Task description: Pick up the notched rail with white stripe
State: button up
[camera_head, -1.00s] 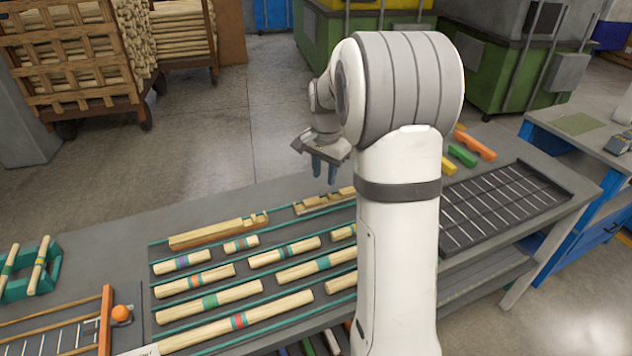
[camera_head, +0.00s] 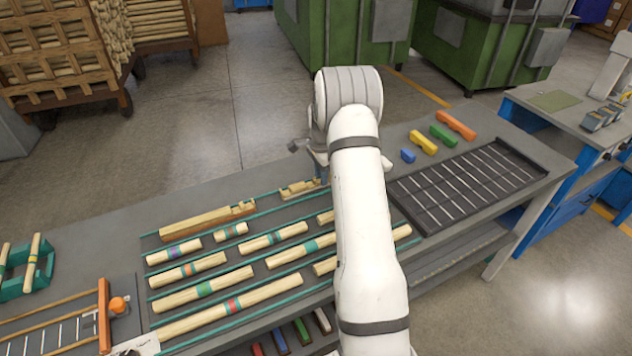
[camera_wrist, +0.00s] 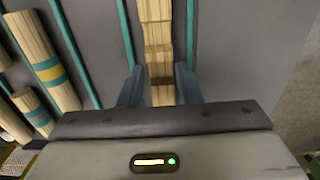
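A short notched wooden rail (camera_head: 299,189) lies at the back edge of the rack on the bench, partly hidden by my arm. In the wrist view this notched rail (camera_wrist: 157,40) runs up from between my fingers. I see no white stripe on its visible part. My gripper (camera_wrist: 160,72) is open, with one finger on each side of the rail and a small gap showing. I cannot tell how far down the fingers reach. In the head view my arm mostly hides the gripper. A longer notched rail (camera_head: 205,219) lies to the left.
Several banded wooden rods (camera_head: 205,287) lie in front, between green dividers. A dark slotted tray (camera_head: 420,213) is at the right, with coloured blocks (camera_head: 443,136) behind it. An orange-ended frame (camera_head: 104,315) and a teal holder (camera_head: 14,288) stand at the left.

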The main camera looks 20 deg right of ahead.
jog(key=shift+f, duration=0.95)
grip_shut()
jog(key=shift+r, duration=0.1)
